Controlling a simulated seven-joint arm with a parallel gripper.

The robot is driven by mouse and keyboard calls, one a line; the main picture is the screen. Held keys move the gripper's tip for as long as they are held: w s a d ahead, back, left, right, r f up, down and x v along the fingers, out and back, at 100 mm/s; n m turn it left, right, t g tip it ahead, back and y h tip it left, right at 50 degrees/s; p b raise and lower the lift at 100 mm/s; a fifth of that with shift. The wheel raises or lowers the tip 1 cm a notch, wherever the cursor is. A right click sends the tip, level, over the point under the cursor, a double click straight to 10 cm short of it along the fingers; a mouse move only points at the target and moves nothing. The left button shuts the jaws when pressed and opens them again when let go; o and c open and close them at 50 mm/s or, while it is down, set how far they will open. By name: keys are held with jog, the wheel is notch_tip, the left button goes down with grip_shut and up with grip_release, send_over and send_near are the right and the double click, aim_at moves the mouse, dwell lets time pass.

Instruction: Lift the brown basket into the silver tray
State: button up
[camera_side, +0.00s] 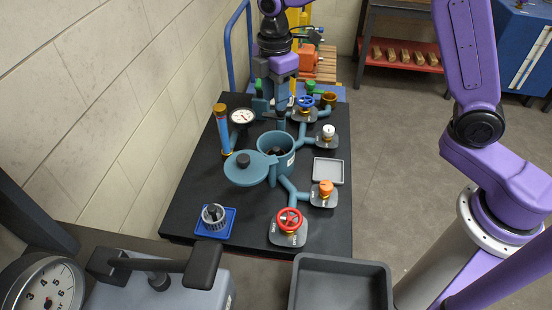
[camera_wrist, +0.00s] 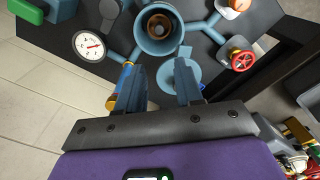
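The brown basket (camera_wrist: 158,24) sits inside the open teal pot (camera_wrist: 149,46), seen from above in the wrist view as a brown ring. In the side view the teal pot (camera_side: 276,143) shows a dark interior, and the basket is hard to make out. The silver tray (camera_side: 328,170) is a small, shallow, empty square tray on the black table, right of the pot. My gripper (camera_side: 272,110) is above the table, behind the pot in the side view. In the wrist view my gripper (camera_wrist: 158,65) has its two fingers wide apart, with nothing between them.
The pot's round lid (camera_side: 250,168) is swung open to the left. A gauge (camera_side: 241,117), a blue cylinder (camera_side: 222,130), a red valve wheel (camera_side: 289,219) and an orange knob (camera_side: 326,188) stand around it. A silver basket (camera_side: 214,214) sits in a blue tray at front left.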

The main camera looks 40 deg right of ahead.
send_over(276, 149)
notch_tip(276, 149, down, 11)
jog(key=shift+s+a+f, duration=0.1)
jog(key=shift+f, duration=2.65)
grip_shut()
